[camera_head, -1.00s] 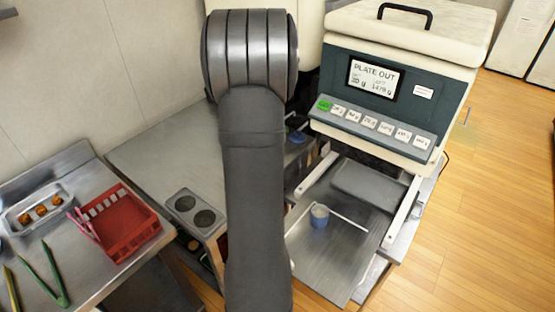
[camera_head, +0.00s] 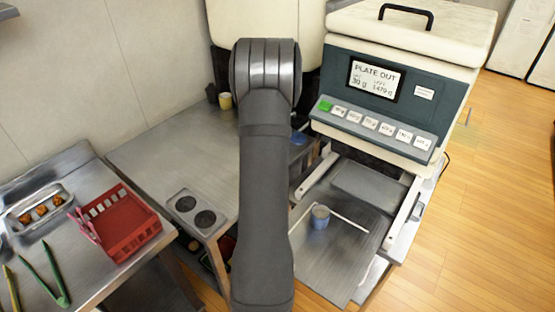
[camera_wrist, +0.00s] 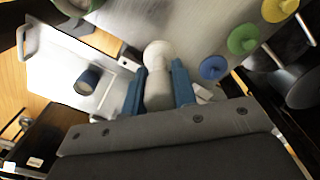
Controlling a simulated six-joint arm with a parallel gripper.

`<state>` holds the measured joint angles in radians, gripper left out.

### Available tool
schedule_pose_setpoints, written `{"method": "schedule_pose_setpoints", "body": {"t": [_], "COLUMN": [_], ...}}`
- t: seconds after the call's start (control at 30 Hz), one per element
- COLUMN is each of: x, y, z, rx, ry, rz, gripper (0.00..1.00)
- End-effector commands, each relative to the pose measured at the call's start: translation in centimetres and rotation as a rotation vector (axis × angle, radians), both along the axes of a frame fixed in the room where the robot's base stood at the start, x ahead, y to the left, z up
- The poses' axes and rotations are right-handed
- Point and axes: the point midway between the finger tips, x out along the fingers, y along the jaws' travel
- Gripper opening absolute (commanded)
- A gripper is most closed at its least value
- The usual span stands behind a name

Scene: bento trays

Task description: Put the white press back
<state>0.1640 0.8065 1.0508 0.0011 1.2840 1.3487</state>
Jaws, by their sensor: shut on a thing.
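The lower end of the press is hidden by the gripper. In the head view my arm hides both the gripper and the press. A holder with two dark round wells (camera_head: 195,211) stands just left of my arm in the head view.
The machine (camera_head: 405,85) stands at the right, a blue cup (camera_head: 320,217) on its pulled-out plate. A red basket (camera_head: 118,224), tongs (camera_head: 55,270) and a food tray (camera_head: 40,212) sit at left. Yellow (camera_wrist: 279,8), green (camera_wrist: 243,39) and blue (camera_wrist: 213,68) discs show in the wrist view.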

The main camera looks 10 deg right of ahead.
Motion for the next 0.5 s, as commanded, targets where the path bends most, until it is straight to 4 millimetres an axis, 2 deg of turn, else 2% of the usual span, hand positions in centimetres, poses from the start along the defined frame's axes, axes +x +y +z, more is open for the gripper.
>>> {"method": "schedule_pose_setpoints", "body": {"t": [0.13,0.3,0.5], "x": [0.3,0.3,0.3], "y": [-0.5,-0.5,-0.5], "z": [-0.8,-4.0,-6.2], "rx": [0.001,0.001,0.001], "ry": [0.002,0.004,0.001], "rz": [-0.054,-0.059,-0.058], "gripper": [0.07,0.07,0.07]}}
